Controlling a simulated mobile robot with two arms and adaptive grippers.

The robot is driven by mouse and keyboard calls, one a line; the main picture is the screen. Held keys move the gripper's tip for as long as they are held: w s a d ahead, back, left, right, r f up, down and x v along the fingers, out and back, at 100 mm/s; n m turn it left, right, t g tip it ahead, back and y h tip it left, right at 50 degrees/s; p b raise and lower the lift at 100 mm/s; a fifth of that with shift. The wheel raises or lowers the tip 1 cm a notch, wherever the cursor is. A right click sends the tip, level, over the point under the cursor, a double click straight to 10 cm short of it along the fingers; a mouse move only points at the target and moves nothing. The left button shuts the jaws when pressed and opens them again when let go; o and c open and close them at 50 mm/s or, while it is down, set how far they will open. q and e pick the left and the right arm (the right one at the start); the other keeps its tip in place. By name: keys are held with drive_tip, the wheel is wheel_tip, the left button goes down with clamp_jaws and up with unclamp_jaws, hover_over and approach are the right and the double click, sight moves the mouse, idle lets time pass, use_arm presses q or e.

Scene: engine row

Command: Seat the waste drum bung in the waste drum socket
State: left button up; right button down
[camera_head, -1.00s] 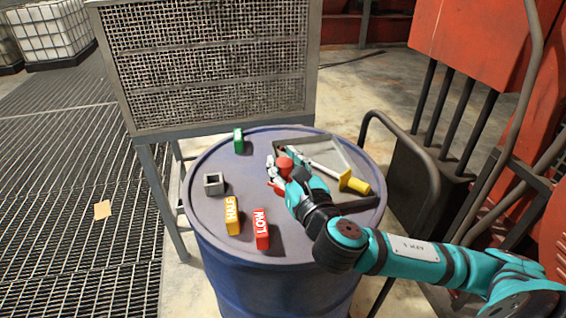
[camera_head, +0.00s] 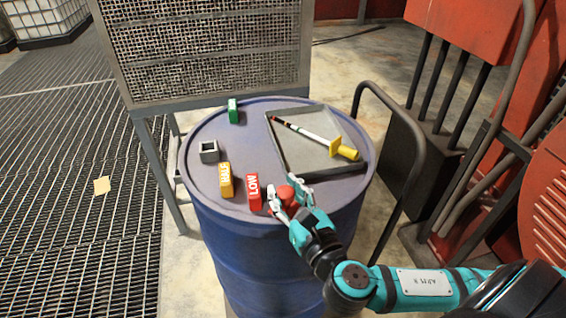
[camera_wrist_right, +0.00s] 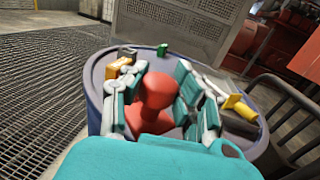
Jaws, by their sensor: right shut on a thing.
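The waste drum bung, a red piece with a rounded knob (camera_head: 285,194), is at the near edge of the blue drum's top. My right gripper (camera_head: 286,193) is shut on it; the wrist view shows the red knob and wider base (camera_wrist_right: 157,95) between the two fingers. Whether its base touches the drum top is unclear. A small grey square block with a dark square opening (camera_head: 209,156), seemingly the waste drum socket, stands on the left of the drum top, apart from the bung. My left gripper is not in view.
On the drum top (camera_head: 240,132) stand a red LOW block (camera_head: 254,192), close left of the gripper, a yellow HALF block (camera_head: 226,181) and a green block (camera_head: 233,111). A grey tray (camera_head: 284,150) holds a striped stick with a yellow handle (camera_head: 347,152). The middle is clear.

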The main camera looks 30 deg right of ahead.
drive_tip(key=s+a+f+y, duration=0.1)
drive_tip(key=s+a+f, duration=0.2)
drive_tip(key=s+f, duration=0.2)
drive_tip(key=shift+s+a+f, duration=0.3)
drive_tip(key=shift+s+a, duration=0.05)
drive_tip(key=shift+s, duration=0.15)
